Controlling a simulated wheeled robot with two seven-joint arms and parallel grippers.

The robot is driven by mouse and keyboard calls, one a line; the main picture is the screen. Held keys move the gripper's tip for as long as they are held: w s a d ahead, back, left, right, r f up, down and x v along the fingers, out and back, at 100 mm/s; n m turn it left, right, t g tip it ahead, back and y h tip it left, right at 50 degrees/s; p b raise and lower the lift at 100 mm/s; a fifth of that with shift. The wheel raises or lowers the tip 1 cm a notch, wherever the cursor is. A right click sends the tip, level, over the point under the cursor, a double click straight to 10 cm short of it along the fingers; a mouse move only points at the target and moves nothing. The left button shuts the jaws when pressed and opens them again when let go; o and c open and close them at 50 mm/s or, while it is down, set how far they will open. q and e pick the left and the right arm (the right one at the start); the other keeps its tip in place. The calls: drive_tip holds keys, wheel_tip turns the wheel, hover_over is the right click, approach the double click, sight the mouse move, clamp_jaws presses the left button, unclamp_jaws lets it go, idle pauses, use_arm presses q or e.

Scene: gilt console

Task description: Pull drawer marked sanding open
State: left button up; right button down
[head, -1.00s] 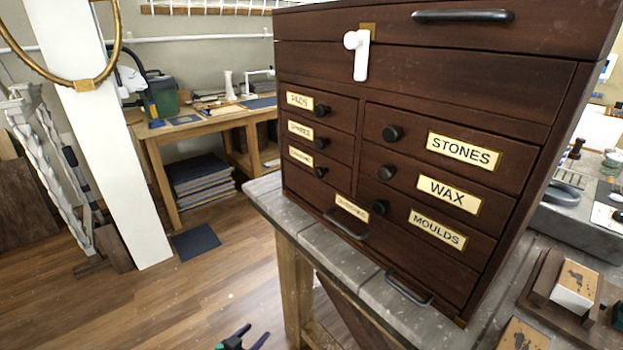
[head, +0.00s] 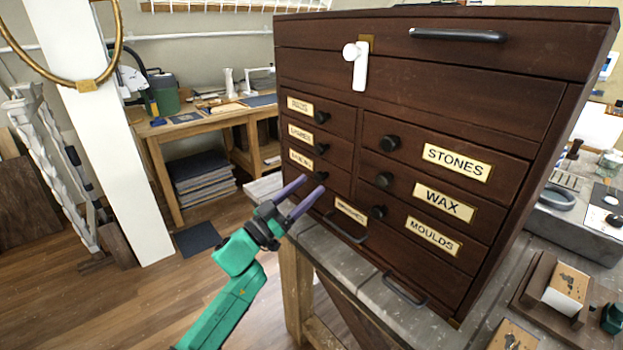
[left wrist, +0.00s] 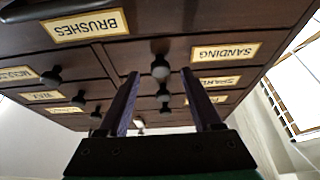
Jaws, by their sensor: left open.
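The dark wooden cabinet (head: 460,95) stands on the grey bench. Its sanding drawer is the lowest in the left column, with a brass label (head: 301,159) and a round black knob (head: 320,174); it looks closed. The label reads SANDING, upside down, in the left wrist view (left wrist: 225,52). My left gripper (head: 313,183) is open and empty, its purple fingers pointing at that knob. In the left wrist view the knob (left wrist: 160,68) shows between and just beyond the fingertips (left wrist: 160,75). I cannot tell whether they touch it. My right gripper is not in view.
The brushes drawer below has a protruding bar handle (head: 346,230). The moulds knob (head: 378,212) is to the right. The bench edge (head: 335,262) runs beneath. Open floor lies to the left.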

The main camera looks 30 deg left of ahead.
use_arm(q)
drive_tip(key=shift+x, duration=1.05)
drive_tip(key=shift+c, duration=0.3)
clamp_jaws()
idle(0.3)
